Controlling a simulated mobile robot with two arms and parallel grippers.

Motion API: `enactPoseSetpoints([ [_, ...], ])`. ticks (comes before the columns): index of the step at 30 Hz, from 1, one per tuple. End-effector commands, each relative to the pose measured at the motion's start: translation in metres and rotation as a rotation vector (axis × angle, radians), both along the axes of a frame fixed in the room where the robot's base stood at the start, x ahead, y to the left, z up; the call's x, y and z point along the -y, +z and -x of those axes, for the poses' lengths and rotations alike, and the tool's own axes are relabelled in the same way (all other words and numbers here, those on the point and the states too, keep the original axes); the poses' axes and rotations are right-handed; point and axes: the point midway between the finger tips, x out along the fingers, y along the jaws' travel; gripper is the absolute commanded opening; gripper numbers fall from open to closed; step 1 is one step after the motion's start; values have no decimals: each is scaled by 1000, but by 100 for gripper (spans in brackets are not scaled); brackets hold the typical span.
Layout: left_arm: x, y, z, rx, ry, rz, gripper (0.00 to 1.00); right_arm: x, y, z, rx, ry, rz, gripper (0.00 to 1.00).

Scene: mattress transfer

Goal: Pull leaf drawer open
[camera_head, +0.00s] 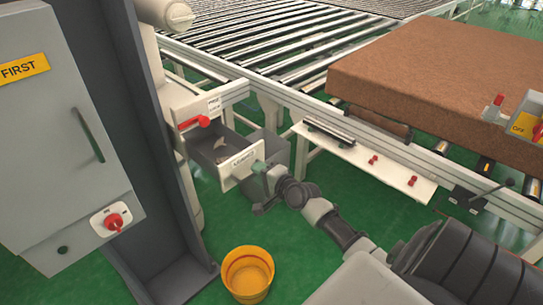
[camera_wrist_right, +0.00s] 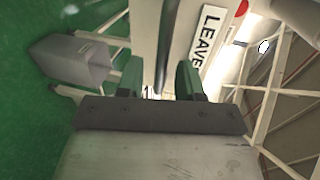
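The leaf drawer (camera_head: 203,150) is a dark grey box pulled out from the cream machine frame at the left, with some pale scraps inside. My left gripper is not in view.
A grey bin (camera_head: 268,146) stands behind the drawer front. A yellow bucket (camera_head: 248,274) is on the green floor below. A grey post (camera_head: 130,130) and cabinet (camera_head: 62,120) stand left. A brown mattress (camera_head: 440,80) lies on the roller conveyor at right.

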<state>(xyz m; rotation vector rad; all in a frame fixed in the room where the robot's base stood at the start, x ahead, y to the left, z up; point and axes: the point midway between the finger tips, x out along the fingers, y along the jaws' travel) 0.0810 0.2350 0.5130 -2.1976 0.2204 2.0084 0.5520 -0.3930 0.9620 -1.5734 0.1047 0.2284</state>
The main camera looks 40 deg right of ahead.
Motion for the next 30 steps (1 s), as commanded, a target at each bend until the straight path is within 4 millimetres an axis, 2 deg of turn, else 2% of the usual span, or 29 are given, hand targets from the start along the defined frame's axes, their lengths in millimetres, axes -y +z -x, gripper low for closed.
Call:
enactPoseSetpoints([
  [6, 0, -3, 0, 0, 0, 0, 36, 3, 7, 45, -3, 0, 1, 36],
  [12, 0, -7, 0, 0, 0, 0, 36, 6, 14, 77, -1, 0, 2, 36],
  [18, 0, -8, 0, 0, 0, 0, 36, 7, 19, 88, 0, 0, 1, 36],
  [30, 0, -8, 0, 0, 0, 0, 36, 7, 19, 88, 0, 0, 1, 36],
])
